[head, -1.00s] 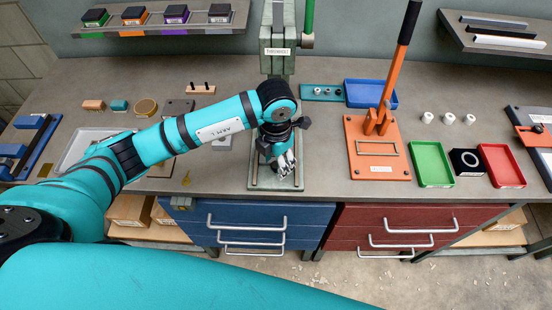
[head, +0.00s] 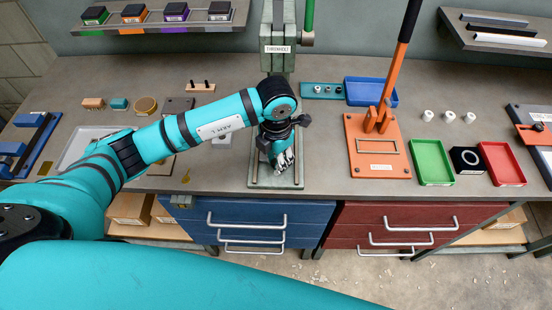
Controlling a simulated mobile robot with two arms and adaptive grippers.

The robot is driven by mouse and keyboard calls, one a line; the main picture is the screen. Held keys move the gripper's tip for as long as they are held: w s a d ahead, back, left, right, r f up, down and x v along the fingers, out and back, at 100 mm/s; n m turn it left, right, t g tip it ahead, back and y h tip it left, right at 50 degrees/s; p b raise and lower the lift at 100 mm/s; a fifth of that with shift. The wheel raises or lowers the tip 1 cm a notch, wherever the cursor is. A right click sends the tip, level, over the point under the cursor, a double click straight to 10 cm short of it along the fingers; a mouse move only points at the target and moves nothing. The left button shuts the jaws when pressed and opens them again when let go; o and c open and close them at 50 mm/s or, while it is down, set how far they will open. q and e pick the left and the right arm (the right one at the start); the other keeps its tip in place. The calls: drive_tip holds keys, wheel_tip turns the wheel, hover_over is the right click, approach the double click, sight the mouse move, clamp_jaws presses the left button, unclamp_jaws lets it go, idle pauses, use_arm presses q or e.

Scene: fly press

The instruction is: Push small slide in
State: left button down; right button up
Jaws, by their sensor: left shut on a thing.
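My left gripper (head: 284,160) is at the base of the green-grey fly press (head: 277,48), pointing down over its base plate (head: 262,184). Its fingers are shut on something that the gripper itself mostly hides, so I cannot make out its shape. The small slide cannot be told apart in this view; it may be behind the gripper and wrist. The press column rises behind my wrist, with a green handle (head: 308,22) at its upper right. My right gripper is not in view.
To the right stand an orange lever press (head: 379,160), a blue tray (head: 371,91), a green tray (head: 432,162) and a red tray (head: 503,164). Small parts lie at the left. Blue drawers (head: 215,215) and red drawers (head: 350,215) are below the bench.

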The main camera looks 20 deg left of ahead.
use_arm(q)
drive_tip(key=w+b, duration=0.1)
drive_tip(key=w, duration=0.1)
drive_tip(key=w+a+b, duration=0.1)
drive_tip(key=w, duration=0.1)
drive_tip(key=shift+w+f+b, duration=0.1)
drive_tip(key=shift+f+b, duration=0.1)
drive_tip(key=shift+b, duration=0.2)
drive_tip(key=shift+w+a+r, duration=0.1)
drive_tip(key=shift+w, duration=0.15)
drive_tip(key=shift+r, duration=0.25)
